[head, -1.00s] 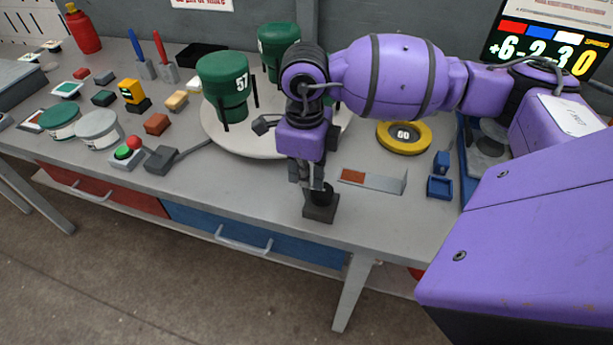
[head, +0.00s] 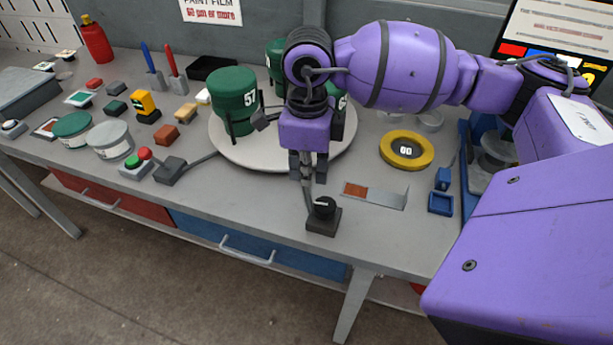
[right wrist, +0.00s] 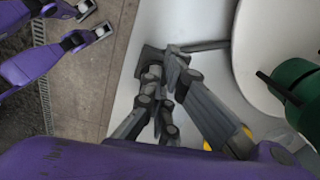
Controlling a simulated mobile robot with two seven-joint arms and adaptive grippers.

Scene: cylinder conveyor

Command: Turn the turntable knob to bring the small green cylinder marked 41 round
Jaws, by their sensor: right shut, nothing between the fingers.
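The dark turntable knob (head: 323,207) with a pale mark on top stands on a square base at the table's front. My right gripper (head: 308,203) points down just left of the knob, shut and empty; whether it touches is unclear. In the right wrist view its fingers (right wrist: 172,60) partly cover the knob base (right wrist: 150,60). The white turntable (head: 270,158) carries a green cylinder marked 57 (head: 235,95), another green one (head: 275,55) behind, and one mostly hidden by my gripper. I cannot read a 41 on any. My left gripper is not seen.
A yellow ring (head: 406,150) lies right of the turntable. A grey metal strip (head: 385,197) and a small blue tray (head: 440,204) lie right of the knob. A red and green button box (head: 137,165), cans and small blocks crowd the left.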

